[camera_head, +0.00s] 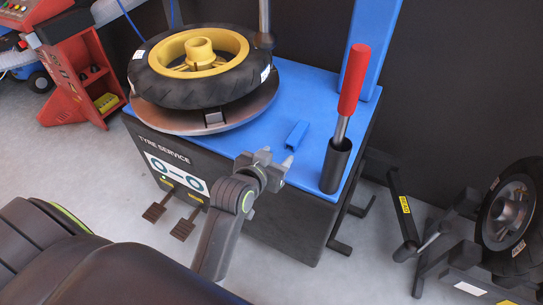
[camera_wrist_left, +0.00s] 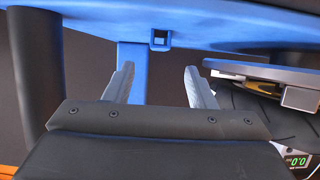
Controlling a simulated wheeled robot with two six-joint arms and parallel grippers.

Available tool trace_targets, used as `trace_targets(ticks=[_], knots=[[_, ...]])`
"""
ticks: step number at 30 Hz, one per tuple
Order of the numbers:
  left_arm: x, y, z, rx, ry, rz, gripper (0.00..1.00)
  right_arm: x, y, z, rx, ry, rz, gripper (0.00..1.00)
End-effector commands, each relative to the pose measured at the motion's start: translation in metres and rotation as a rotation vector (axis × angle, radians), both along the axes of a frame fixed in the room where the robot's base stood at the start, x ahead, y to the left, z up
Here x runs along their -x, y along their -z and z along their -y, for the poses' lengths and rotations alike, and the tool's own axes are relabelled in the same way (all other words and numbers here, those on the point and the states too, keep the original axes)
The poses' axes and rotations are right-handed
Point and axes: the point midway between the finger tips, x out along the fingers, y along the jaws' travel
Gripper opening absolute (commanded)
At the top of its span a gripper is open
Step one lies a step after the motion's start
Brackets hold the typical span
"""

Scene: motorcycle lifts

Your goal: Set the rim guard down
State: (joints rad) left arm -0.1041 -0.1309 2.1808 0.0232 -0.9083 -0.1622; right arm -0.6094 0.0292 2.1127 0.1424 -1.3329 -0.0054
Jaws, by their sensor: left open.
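The rim guard (camera_head: 297,135), a small blue piece, lies on the blue top of the tyre machine (camera_head: 262,117), between the turntable and the black tube holder. My left gripper (camera_head: 276,158) is at the front edge of that top, just on the near side of the rim guard. It is open and empty, with a visible gap between it and the guard. In the left wrist view the open fingers (camera_wrist_left: 160,70) point towards the guard's end (camera_wrist_left: 159,40), which shows a dark opening. My right gripper is not in view.
A tyre with a yellow rim (camera_head: 200,62) lies on the turntable (camera_head: 210,122) to the left. A red-handled lever (camera_head: 353,80) stands in a black tube (camera_head: 336,165) to the right. A blue column (camera_head: 370,40) rises behind. Another wheel (camera_head: 508,212) stands at far right.

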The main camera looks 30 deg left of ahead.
Motion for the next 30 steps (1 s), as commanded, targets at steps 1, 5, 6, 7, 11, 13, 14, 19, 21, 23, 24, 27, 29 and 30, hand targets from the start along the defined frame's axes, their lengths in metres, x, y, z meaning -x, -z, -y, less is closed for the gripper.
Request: trace_targets(ticks=[1, 5, 6, 7, 11, 13, 14, 19, 21, 23, 24, 27, 29, 30], knots=[[0.007, -0.004, 0.000, 0.003, -0.001, -0.001, 0.50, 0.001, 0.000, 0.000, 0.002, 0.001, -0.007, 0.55], [0.017, -0.007, -0.001, 0.000, -0.001, 0.000, 0.50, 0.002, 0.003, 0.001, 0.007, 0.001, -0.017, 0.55], [0.019, -0.008, -0.001, 0.000, -0.001, 0.000, 0.50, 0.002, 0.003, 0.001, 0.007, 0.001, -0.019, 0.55], [0.019, -0.008, -0.001, 0.000, -0.001, -0.001, 0.50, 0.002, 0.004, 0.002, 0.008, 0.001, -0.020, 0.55], [0.021, -0.008, -0.001, 0.000, 0.000, -0.001, 0.50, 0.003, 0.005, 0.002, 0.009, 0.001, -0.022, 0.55], [0.023, -0.003, -0.002, 0.000, 0.000, -0.017, 0.50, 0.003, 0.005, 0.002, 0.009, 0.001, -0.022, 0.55], [0.027, 0.004, -0.003, 0.002, -0.001, -0.036, 0.50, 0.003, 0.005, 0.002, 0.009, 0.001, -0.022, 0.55], [0.085, 0.089, -0.019, 0.029, -0.017, -0.322, 0.50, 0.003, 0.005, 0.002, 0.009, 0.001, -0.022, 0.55], [0.128, 0.132, -0.027, 0.048, -0.034, -0.488, 0.50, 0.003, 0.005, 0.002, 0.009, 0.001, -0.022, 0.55], [0.166, 0.162, -0.035, 0.062, -0.050, -0.621, 0.50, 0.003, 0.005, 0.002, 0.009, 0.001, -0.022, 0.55], [0.191, 0.178, -0.039, 0.071, -0.063, -0.702, 0.50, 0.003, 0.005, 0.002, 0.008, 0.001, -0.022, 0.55], [0.244, 0.207, -0.047, 0.090, -0.091, -0.867, 0.50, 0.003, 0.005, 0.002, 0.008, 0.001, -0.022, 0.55], [0.267, 0.216, -0.051, 0.097, -0.104, -0.934, 0.50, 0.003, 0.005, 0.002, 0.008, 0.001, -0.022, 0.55], [0.278, 0.220, -0.052, 0.101, -0.112, -0.965, 0.50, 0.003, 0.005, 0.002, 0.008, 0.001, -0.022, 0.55]])
